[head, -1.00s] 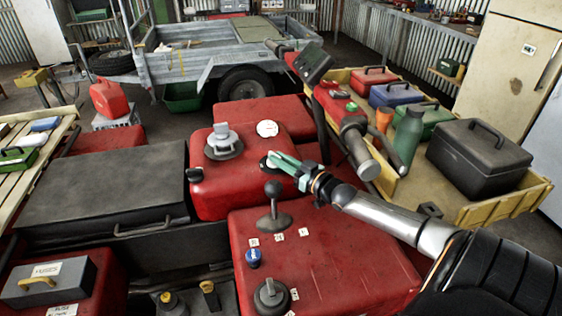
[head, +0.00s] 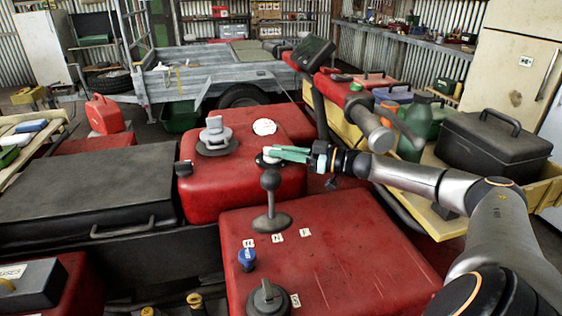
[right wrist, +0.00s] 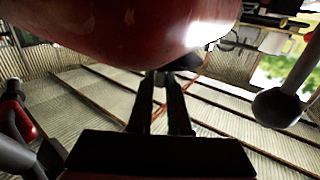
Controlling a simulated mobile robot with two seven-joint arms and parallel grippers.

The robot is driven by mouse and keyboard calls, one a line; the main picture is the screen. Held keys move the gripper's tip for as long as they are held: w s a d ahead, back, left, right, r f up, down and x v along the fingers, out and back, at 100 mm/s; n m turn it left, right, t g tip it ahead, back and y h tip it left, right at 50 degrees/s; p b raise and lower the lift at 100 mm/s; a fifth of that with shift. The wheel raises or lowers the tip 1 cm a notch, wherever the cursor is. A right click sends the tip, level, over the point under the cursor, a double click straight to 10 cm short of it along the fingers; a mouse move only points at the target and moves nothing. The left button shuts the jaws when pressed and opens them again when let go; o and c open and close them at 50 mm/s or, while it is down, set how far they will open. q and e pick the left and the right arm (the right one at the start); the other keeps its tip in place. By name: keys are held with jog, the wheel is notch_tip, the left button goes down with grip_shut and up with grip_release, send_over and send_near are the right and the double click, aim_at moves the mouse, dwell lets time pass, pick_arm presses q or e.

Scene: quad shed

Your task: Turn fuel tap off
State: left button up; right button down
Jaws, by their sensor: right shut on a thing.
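The fuel tap (head: 262,162) looks like a small pale knob on a dark round base, at the right of the red tank top (head: 205,187). My right gripper (head: 275,154) reaches in from the right, its green fingers shut at the knob and partly covering it. In the right wrist view my gripper fingers (right wrist: 160,105) come together at a small dark part by the red tank (right wrist: 140,30); the tap's handle angle is hidden. My left gripper is not in view.
A ball-topped lever (head: 271,185) stands just in front of the tap. A grey cap (head: 217,138) and a white dial (head: 264,127) sit behind. A blue knob (head: 247,258) and a dark rotary knob (head: 267,297) are nearer. A handlebar grip (head: 372,130) lies right.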

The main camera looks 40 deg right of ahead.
jog(key=shift+n+y, duration=0.3)
jog(key=shift+y, duration=0.1)
jog(key=c, duration=0.9)
grip_release()
jog(key=shift+o, duration=0.2)
